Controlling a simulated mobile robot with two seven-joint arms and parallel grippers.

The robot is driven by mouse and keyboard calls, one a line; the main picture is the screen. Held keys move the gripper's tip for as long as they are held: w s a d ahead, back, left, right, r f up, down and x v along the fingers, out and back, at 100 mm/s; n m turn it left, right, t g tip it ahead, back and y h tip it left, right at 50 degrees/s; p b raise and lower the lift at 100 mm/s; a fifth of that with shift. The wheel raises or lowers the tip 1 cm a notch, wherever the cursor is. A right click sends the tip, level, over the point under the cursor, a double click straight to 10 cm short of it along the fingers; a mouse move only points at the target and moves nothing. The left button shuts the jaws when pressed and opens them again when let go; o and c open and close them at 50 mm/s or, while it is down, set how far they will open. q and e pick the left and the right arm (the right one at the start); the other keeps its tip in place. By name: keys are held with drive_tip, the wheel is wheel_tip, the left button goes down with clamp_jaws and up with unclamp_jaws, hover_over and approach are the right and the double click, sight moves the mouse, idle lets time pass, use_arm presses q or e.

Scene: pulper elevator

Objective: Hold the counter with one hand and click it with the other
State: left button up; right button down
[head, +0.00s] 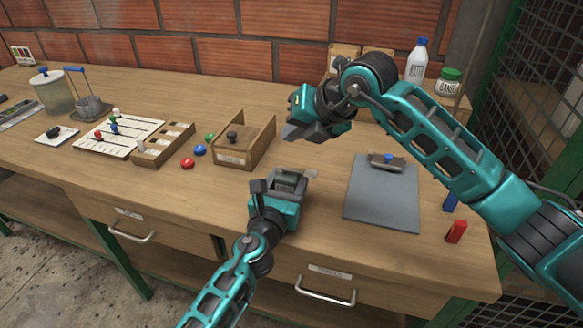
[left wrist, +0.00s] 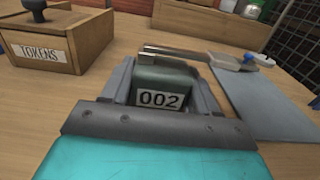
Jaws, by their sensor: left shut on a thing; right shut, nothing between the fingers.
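The counter (head: 286,181) is a small dark grey-green box held above the table near the front edge. In the left wrist view the counter (left wrist: 160,84) shows a white display reading 002. A metal lever reaches from its top toward the right. My left gripper (head: 281,187) is shut on the counter, with one finger on each side of it. My right gripper (head: 292,131) is shut and empty. It is above and behind the counter in the head view, apart from it.
A wooden tokens box (head: 246,150) with a dark knob stands left of the counter. A grey clipboard (head: 384,195) lies to the right. Red, blue and green balls (head: 188,163) lie beside the box. Bottles (head: 417,60) stand at the back right. A red block (head: 456,231) is near the right edge.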

use_arm(q)
drive_tip(key=o, duration=1.2)
drive_tip(key=shift+s, duration=0.1)
